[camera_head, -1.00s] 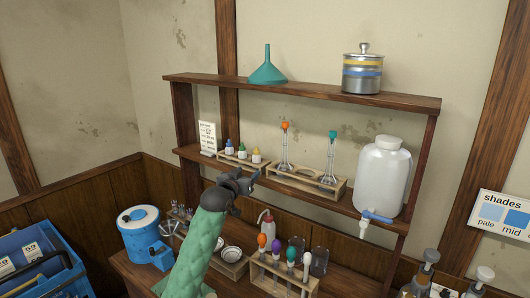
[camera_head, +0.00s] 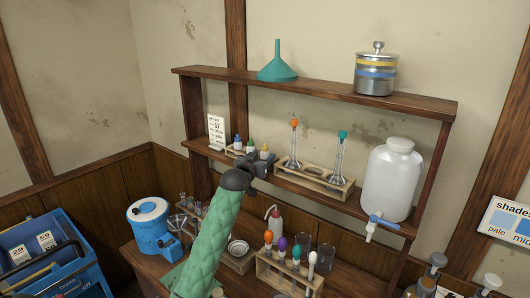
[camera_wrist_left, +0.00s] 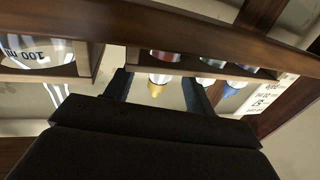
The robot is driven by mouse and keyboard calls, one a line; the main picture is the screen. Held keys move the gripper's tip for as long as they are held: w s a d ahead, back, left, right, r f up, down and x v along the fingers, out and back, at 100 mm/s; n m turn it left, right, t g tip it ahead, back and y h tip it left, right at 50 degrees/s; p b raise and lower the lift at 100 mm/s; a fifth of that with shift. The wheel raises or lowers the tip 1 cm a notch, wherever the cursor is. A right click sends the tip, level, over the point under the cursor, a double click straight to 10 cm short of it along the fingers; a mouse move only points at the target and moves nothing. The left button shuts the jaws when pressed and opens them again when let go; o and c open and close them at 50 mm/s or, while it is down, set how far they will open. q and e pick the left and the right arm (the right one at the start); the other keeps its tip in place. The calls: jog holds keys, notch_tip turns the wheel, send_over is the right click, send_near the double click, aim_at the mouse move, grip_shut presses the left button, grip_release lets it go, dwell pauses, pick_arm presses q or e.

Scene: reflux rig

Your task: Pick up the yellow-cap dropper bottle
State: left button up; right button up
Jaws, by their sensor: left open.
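The yellow-cap dropper bottle (camera_head: 265,151) stands at the right end of a small wooden rack on the middle shelf. Its lower part is hidden behind my left gripper (camera_head: 266,161) in the head view. My left gripper is open, just in front of the bottle. In the left wrist view, which appears upside down, the yellow cap (camera_wrist_left: 157,88) shows between the two spread fingers (camera_wrist_left: 158,92); I cannot tell whether they touch the bottle. My right gripper is not in view.
Blue-cap (camera_head: 238,142) and green-cap (camera_head: 250,146) bottles share the rack. A wooden flask stand (camera_head: 318,183) with two flasks is close on the right. A sign card (camera_head: 216,131) stands on the left. The top shelf (camera_head: 315,91) runs above.

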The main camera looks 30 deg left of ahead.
aim_at(263, 155)
pick_arm(q)
jog(key=shift+w+a+r+p, duration=0.15)
jog(key=shift+w+p, duration=0.15)
jog(key=shift+w, duration=0.15)
jog(key=shift+w+a+r+p, duration=0.1)
jog(key=shift+w+p, duration=0.2)
jog(key=shift+w, duration=0.1)
jog(key=shift+w+f, duration=0.25)
jog(key=shift+w, duration=0.4)
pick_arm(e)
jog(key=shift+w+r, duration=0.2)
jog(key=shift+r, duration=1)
pick_arm(q)
jog(key=shift+s, duration=0.1)
jog(key=c, duration=0.8)
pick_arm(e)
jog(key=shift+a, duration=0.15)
pick_arm(q)
jog(key=shift+r, duration=0.15)
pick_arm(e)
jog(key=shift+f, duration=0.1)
